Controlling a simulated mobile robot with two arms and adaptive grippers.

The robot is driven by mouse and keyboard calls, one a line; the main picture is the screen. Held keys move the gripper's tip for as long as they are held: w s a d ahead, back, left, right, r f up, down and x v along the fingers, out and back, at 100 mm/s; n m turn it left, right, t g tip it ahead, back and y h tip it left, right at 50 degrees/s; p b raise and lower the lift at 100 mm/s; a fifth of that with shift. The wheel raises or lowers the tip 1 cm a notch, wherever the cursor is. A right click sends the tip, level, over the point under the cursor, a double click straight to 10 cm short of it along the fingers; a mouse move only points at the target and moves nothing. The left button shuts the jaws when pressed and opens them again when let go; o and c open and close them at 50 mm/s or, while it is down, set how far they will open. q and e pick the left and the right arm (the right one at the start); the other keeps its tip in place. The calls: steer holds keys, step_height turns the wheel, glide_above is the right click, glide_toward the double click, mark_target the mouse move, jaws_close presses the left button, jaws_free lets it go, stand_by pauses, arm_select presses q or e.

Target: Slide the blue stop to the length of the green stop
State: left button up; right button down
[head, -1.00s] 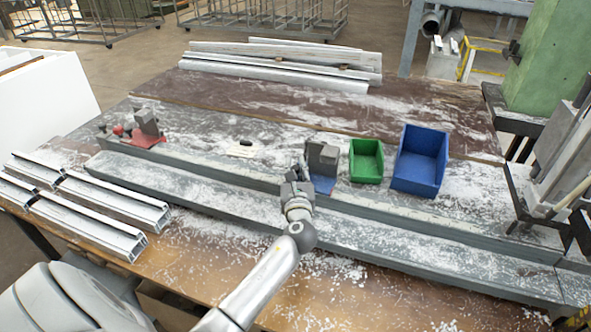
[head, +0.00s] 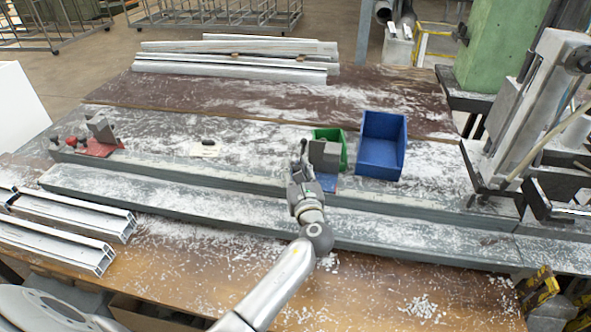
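The blue stop is a grey block (head: 323,154) on a blue base (head: 328,182), standing at the rear rail of the bench in front of the green bin. My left gripper (head: 302,160) is at the block's left side, very close to it or touching. I see it from behind, so its finger opening does not show clearly. Another stop, a grey block on a red base (head: 98,148), stands near the rail's left end. I cannot make out a green stop. My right gripper is not in view.
A green bin (head: 343,136) and a blue bin (head: 378,158) stand just behind the rail. White profiles (head: 65,240) lie at the left front, and more (head: 230,65) lie at the back. A machine (head: 525,110) stands at the right. The rail right of the blue stop looks clear.

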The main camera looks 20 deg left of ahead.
arm_select(q)
steer(key=shift+s+f, duration=0.1)
steer(key=shift+s, duration=0.1)
steer(key=v, duration=1.1)
steer(key=shift+s+d, duration=0.25)
